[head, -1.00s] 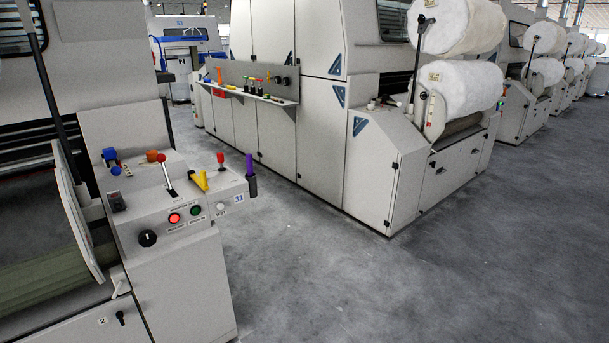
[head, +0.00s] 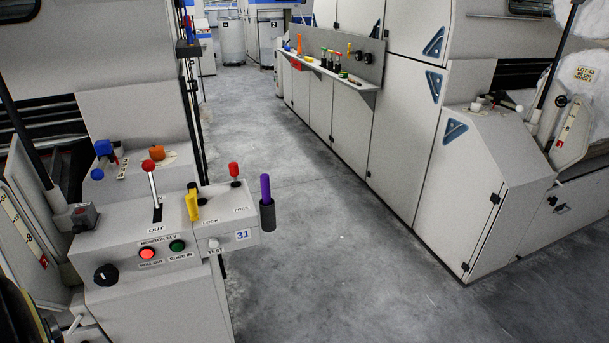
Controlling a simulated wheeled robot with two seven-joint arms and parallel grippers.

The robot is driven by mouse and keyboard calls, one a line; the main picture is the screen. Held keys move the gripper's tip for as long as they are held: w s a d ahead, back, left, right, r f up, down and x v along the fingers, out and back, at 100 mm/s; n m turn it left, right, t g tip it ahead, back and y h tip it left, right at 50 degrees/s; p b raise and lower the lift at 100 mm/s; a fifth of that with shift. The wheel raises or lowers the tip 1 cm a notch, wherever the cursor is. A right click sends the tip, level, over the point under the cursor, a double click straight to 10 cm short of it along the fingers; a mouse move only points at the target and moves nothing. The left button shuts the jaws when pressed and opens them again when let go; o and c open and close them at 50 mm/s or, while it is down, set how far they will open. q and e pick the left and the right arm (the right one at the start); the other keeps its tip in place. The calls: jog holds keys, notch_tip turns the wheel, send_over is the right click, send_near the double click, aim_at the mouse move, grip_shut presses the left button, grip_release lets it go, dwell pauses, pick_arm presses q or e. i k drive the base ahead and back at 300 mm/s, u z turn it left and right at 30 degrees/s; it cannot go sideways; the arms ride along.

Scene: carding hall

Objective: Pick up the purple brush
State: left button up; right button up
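A purple rod-like handle (head: 265,187) stands upright at the right end of the control panel (head: 222,207) marked 31. Its lower part sits in or joins a dark grey cylinder (head: 267,215) on the panel's edge. No bristles show, so I cannot tell for sure that it is the purple brush. Neither of my grippers can be made out in the head view.
The panel carries a red-knobbed lever (head: 149,167), a yellow handle (head: 192,203) and a smaller red knob (head: 234,170). A shelf (head: 330,74) with several coloured tools is on the machine across the aisle. The grey floor (head: 330,250) between is clear.

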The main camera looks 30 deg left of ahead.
aim_at(265, 181)
jog(key=i, duration=1.45)
jog(key=u, duration=3.5)
